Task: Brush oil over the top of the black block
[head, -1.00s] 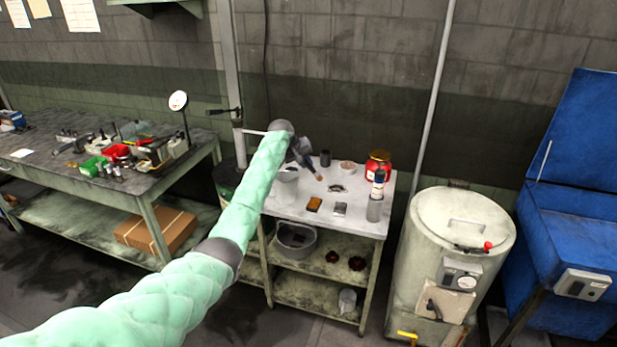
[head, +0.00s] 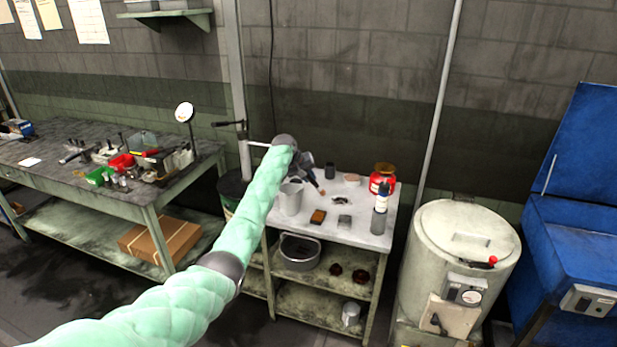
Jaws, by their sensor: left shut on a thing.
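My left gripper (head: 306,171) is over the back of the small white-topped table (head: 367,230). It is shut on a brush (head: 316,184) that slants down to the right, its tip near a small dark patch or item (head: 340,200) on the tabletop. I cannot tell whether the tip touches anything. A small brown-orange block (head: 318,217) and a grey block (head: 344,221) lie side by side towards the front. A dark upright piece (head: 329,171) stands at the back. I cannot tell for sure which piece is the black block. My right gripper is not in view.
A pale jug (head: 290,199) stands at the tabletop's left, a pinkish cup (head: 351,180) and red can (head: 382,179) at the back. A bottle (head: 383,193) and grey cylinder (head: 378,221) are at the right. A cream drum (head: 459,270) stands right of the table.

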